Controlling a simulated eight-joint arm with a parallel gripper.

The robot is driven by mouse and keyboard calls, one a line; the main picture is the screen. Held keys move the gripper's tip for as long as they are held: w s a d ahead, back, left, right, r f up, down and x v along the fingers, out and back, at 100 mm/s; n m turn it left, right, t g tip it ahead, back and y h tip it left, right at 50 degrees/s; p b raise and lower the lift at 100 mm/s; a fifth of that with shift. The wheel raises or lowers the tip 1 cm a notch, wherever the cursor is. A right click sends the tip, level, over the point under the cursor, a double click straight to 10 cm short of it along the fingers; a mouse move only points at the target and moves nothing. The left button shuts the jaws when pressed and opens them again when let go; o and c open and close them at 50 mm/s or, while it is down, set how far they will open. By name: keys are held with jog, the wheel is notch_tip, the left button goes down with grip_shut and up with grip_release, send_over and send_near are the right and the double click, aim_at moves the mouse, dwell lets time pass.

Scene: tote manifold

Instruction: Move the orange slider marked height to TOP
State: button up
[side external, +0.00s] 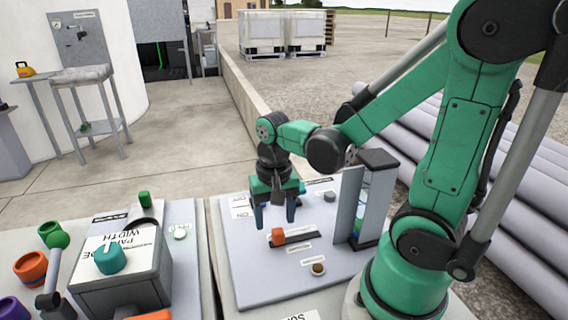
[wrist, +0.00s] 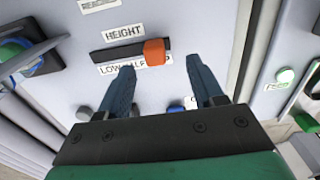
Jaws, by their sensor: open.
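The orange slider (side external: 278,237) sits at the left end of a dark slot (side external: 302,236) on a light grey panel. In the wrist view the slider (wrist: 154,52) is at the right end of the slot (wrist: 117,53), beside the HEIGHT label (wrist: 123,33). A label with LOW and part of HALF (wrist: 115,69) lies along the slot's other side, partly hidden. My gripper (side external: 275,221) is open, its fingers pointing down near the slider. In the wrist view the slider appears just beyond the gap between my gripper's fingertips (wrist: 156,64); I see no contact.
A clear upright column (side external: 362,205) with a dark cap stands right of the slot. A brown round knob (side external: 318,268) and a grey knob (side external: 329,196) are on the same panel. A grey box with a teal knob (side external: 110,258) stands on the left panel.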

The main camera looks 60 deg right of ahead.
jog(key=shift+r, duration=0.7)
jog(key=w+a+r+n+t, duration=0.3)
jog(key=a+r+n+t, duration=0.2)
jog(key=n, duration=0.4)
jog(key=shift+r+t, duration=0.7)
jog(key=shift+t, duration=0.4)
